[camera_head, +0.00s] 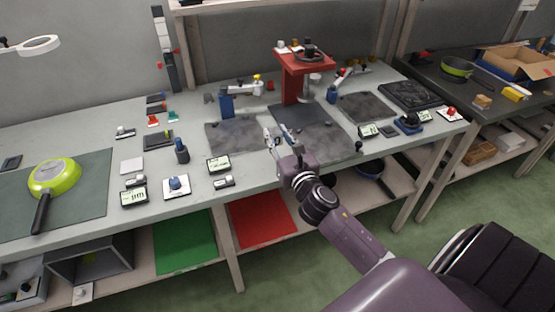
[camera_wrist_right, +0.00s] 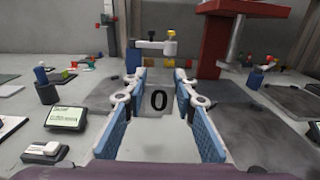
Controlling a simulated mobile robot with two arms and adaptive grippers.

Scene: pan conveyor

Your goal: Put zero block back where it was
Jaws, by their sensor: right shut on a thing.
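The zero block (camera_wrist_right: 158,101) is a small grey block with a black "0" on its face. It shows in the right wrist view between the fingertips of my right gripper (camera_wrist_right: 158,98), whose blue-padded fingers are shut on it. In the head view my right gripper (camera_head: 278,138) is over the front middle of the workbench, near the dark grey mats. The block is too small there to make out clearly. How far the block is above the bench is hard to tell. My left gripper is not in view.
A red press stand (camera_head: 293,82) rises behind the gripper. Small displays (camera_head: 218,165) and gauges stand to the left on the bench. A green pan (camera_head: 54,178) lies on a mat at far left. Dark plates (camera_head: 367,107) lie to the right. A blue-and-white holder (camera_head: 227,104) stands behind.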

